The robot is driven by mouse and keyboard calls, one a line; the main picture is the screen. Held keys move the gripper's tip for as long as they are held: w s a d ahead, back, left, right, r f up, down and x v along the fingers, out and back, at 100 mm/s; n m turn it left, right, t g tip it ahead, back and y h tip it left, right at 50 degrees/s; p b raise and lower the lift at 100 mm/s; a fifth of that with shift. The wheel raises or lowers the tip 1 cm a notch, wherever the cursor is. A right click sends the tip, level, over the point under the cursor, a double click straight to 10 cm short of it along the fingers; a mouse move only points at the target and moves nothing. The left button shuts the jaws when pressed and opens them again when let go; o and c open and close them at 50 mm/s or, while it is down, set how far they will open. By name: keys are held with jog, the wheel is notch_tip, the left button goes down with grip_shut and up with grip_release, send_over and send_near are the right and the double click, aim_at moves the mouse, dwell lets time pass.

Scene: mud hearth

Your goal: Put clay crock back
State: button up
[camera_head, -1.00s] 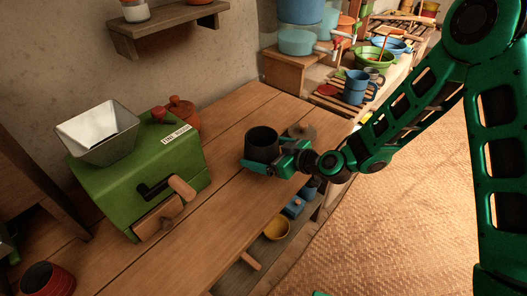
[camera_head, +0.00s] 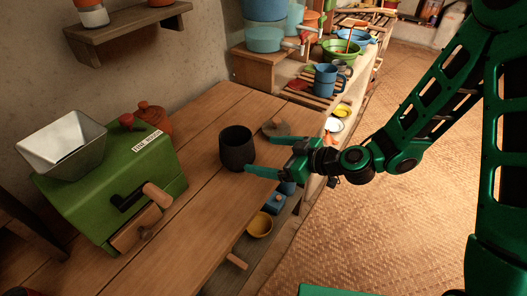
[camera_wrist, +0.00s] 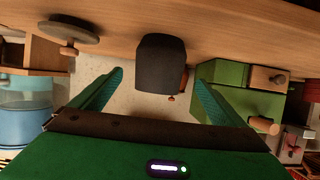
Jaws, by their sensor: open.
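The clay crock, a dark, open-topped pot (camera_head: 237,150), stands upright on the wooden table (camera_head: 195,195), right of the green mill. My gripper (camera_head: 261,153) is open just right of the crock, with its two fingers pointing at it and nothing held. In the wrist view, which is upside down, the crock (camera_wrist: 161,62) appears ahead between the spread fingers, apart from both. A flat round lid with a knob (camera_head: 277,127) lies on the table behind my gripper; it also shows in the wrist view (camera_wrist: 68,29).
The green mill (camera_head: 110,185) with a metal hopper (camera_head: 62,145) stands at left. A lidded orange pot (camera_head: 155,122) is behind it. A blue mug (camera_head: 327,80) and bowls stand at the back. A yellow bowl (camera_head: 260,224) sits on the shelf below. Bare table lies in front of the crock.

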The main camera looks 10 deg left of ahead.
jog(key=shift+d, duration=0.2)
jog(key=s+d+r+m+g+h, duration=0.15)
jog(key=d+m+h, duration=0.3)
jog(key=d, duration=1.15)
jog(key=s+d+r+m+h, duration=0.1)
jog(key=s+d+m+h, duration=0.3)
jog(key=d, duration=1.3)
jog(key=s+d+r+m+g+h, duration=0.2)
jog(key=s+d+r+m, duration=0.2)
jog(key=s+d, duration=0.4)
jog(key=s+d+r+m+g+h, duration=0.1)
jog(key=s+d+r+m, duration=0.4)
jog(key=s, duration=0.5)
jog(key=d+m, duration=0.2)
jog(key=d, duration=0.1)
jog(key=shift+g+h, duration=0.35)
jog(key=shift+w+m, duration=0.1)
jog(key=shift+m, duration=0.15)
